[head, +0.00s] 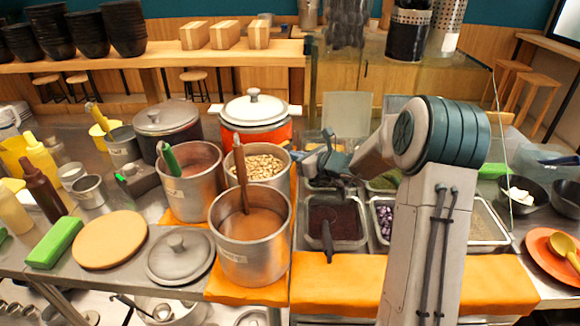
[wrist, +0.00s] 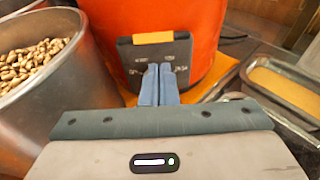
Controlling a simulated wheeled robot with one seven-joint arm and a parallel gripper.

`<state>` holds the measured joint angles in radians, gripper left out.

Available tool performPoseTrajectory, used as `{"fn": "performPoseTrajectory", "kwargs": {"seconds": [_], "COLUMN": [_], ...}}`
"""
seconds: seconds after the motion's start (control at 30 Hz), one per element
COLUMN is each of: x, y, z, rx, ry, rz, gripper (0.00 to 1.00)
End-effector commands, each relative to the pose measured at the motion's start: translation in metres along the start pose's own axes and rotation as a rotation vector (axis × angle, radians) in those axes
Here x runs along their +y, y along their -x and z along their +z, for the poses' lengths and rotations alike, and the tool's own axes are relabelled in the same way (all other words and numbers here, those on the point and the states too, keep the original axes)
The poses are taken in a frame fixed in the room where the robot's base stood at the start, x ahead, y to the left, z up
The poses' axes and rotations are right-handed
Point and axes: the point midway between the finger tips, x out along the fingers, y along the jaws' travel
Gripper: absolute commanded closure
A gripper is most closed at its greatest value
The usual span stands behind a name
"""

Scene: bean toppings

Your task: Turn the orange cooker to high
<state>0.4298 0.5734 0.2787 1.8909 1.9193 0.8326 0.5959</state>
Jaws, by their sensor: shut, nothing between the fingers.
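The orange cooker (head: 284,133) stands behind the metal pots in the head view, with a pale lid and knob on top. In the wrist view its orange body (wrist: 195,22) fills the top middle. A dark control panel (wrist: 128,62) with an orange strip (wrist: 153,38) is on its front. My gripper (wrist: 159,70) is shut and empty, with its blue fingertips in front of the lower part of the panel. I cannot tell whether they touch it. The fingers hide part of the panel, and its setting is not readable. In the head view my gripper (head: 308,160) is right of the cooker.
A metal pot of beans (wrist: 35,75) stands close on the left of my gripper. A pot of brown sauce (head: 250,235) with a ladle is nearer. Topping trays (head: 335,240) lie to the right. A dark cooker (head: 167,120) stands left of the orange one.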

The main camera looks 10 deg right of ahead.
Motion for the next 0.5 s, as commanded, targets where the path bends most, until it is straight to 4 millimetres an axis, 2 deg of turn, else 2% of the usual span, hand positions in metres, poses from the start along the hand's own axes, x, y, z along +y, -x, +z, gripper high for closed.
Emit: {"fn": "performPoseTrajectory", "kwargs": {"seconds": [0.5], "x": [-0.0088], "y": [-0.0006], "z": [-0.0052], "rx": [0.004], "ry": [-0.002], "rz": [0.000], "gripper": [1.00]}}
